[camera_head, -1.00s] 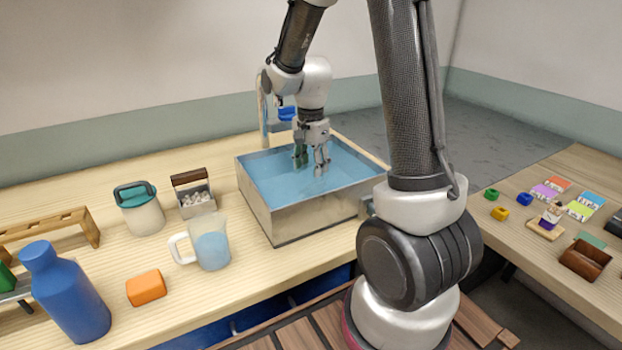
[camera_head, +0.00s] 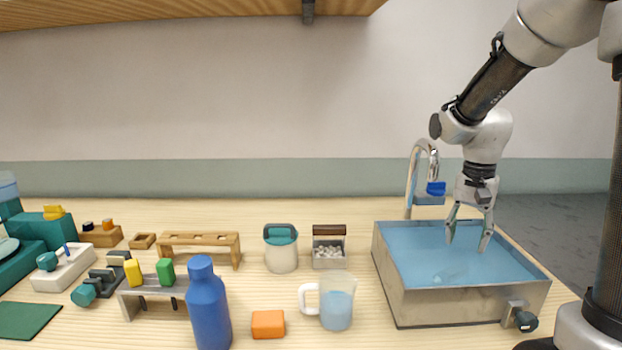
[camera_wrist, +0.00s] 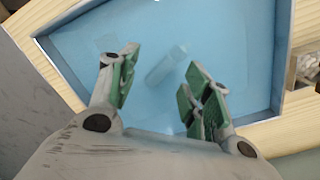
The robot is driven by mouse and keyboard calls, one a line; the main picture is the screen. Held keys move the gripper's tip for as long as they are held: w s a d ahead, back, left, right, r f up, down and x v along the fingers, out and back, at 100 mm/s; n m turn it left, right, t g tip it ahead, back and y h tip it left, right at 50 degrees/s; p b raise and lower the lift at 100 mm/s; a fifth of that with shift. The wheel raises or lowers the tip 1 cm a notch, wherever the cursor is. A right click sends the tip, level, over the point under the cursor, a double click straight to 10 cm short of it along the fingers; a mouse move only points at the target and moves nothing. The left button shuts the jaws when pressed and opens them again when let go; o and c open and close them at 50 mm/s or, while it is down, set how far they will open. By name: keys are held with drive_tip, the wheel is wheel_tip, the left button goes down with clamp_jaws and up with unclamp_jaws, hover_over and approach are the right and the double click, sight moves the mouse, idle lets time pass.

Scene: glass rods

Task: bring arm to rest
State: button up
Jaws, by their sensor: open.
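My gripper (camera_head: 468,245) is open and points down over the water-filled metal sink basin (camera_head: 445,305) at the right of the head view. In the wrist view my gripper (camera_wrist: 158,90) has its green-padded fingers spread apart with nothing between them. A clear glass piece (camera_wrist: 166,65) shows in the blue water beyond the fingertips. Another faint clear shape (camera_wrist: 108,42) lies in the water to its left. Whether the fingertips touch the water is hard to tell.
A faucet (camera_head: 411,180) with a blue part stands behind the basin. A measuring jug (camera_head: 336,308), a caddy of white balls (camera_head: 328,262), a teal-lidded jar (camera_head: 282,252), a blue bottle (camera_head: 208,310) and an orange block (camera_head: 268,324) stand to the left.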

drive_tip(key=s+r+n+t, duration=0.2)
drive_tip(key=s+r, duration=0.3)
drive_tip(key=s, duration=0.3)
drive_tip(key=s+r+n+t, duration=0.3)
drive_tip(key=s+r+n, duration=0.2)
drive_tip(key=s, duration=0.4)
drive_tip(key=shift+s+d+r+n, duration=0.15)
drive_tip(key=shift+s+r+n, duration=0.1)
drive_tip(key=shift+n, duration=0.05)
